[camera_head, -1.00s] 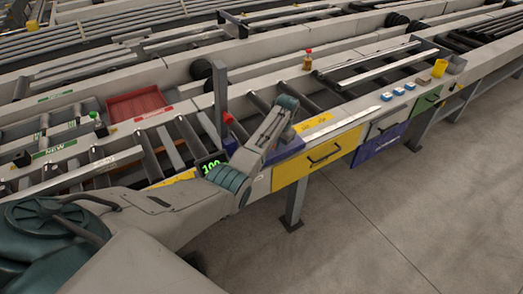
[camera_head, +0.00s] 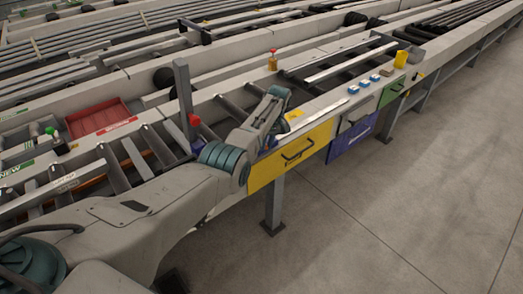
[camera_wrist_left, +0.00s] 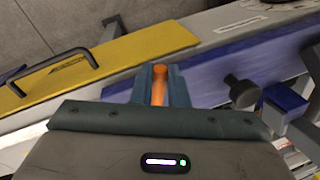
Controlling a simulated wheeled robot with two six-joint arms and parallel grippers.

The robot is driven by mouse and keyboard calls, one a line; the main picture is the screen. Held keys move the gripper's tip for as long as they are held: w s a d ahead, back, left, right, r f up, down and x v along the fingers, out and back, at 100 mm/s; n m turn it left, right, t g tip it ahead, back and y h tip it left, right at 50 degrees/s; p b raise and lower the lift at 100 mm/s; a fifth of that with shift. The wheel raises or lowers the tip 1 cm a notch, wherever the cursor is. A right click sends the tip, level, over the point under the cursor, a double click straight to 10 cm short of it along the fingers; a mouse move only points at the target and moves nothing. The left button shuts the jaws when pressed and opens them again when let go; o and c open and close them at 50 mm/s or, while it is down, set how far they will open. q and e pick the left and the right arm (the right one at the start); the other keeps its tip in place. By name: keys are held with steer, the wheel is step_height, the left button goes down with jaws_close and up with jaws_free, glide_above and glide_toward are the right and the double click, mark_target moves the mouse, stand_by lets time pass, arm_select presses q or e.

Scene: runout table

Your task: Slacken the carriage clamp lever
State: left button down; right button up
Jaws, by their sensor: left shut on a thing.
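In the left wrist view my left gripper (camera_wrist_left: 159,88) is shut on an upright orange lever (camera_wrist_left: 158,82), which shows between its two blue-grey fingers. Behind it is the blue carriage (camera_wrist_left: 225,72), with a dark round knob (camera_wrist_left: 241,92) to the right of the fingers. In the head view my left arm reaches over the rail, and its wrist hides the fingertips and the lever. A little of the blue carriage (camera_head: 265,146) shows beside the arm. My right gripper is not in view.
A yellow drawer front (camera_head: 290,155) with a black handle is just right of my arm. A grey post (camera_head: 184,95) and red knob (camera_head: 195,120) stand left of it. A red tray (camera_head: 97,117) lies further left. The floor at right is clear.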

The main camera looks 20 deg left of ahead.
arm_select(q)
steer(key=shift+w+d+n+b, duration=0.45)
steer(key=shift+w+n+b, duration=0.05)
steer(key=shift+n+b, duration=0.55)
steer(key=c, duration=1.4)
jaws_free()
steer(key=shift+r, duration=0.1)
step_height(320, 180, up, 10)
steer(key=w+d+b, duration=0.1)
steer(key=b, duration=0.1)
steer(key=shift+w+r, duration=0.2)
steer(key=shift+w, duration=0.15)
